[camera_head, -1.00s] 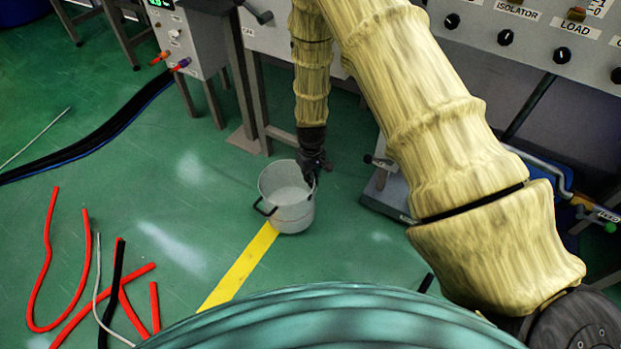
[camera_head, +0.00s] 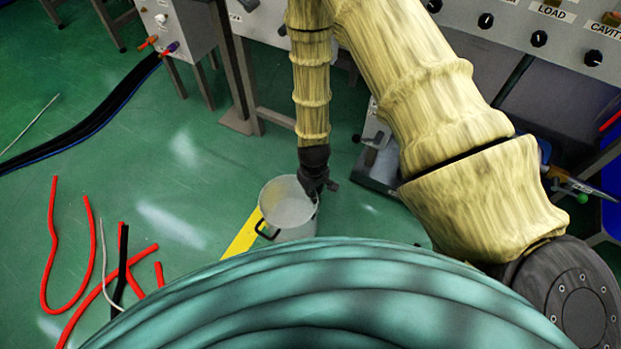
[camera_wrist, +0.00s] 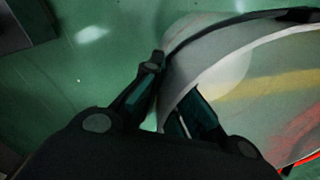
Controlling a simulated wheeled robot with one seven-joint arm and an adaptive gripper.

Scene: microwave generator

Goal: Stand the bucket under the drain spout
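The bucket (camera_head: 287,203) is a light grey open pail with a dark side handle. It appears upright beside the yellow floor stripe; its base is partly hidden by my teal body, so I cannot tell whether it touches the floor. My gripper (camera_head: 314,190) is at its right rim. In the wrist view, my gripper (camera_wrist: 172,85) straddles the wall of the bucket (camera_wrist: 235,75), one finger outside and one inside, and looks closed on it. A grey fitting with a dark handle (camera_head: 372,142) stands right of the bucket; I cannot tell whether it is the drain spout.
Red hoses (camera_head: 92,255) and thin rods lie on the floor at left. Black cables (camera_head: 85,130) run to a grey cabinet (camera_head: 180,28). A bench leg (camera_head: 237,120) stands behind the bucket. A control panel (camera_head: 540,35) is at upper right. Green floor between hoses and bucket is mostly clear.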

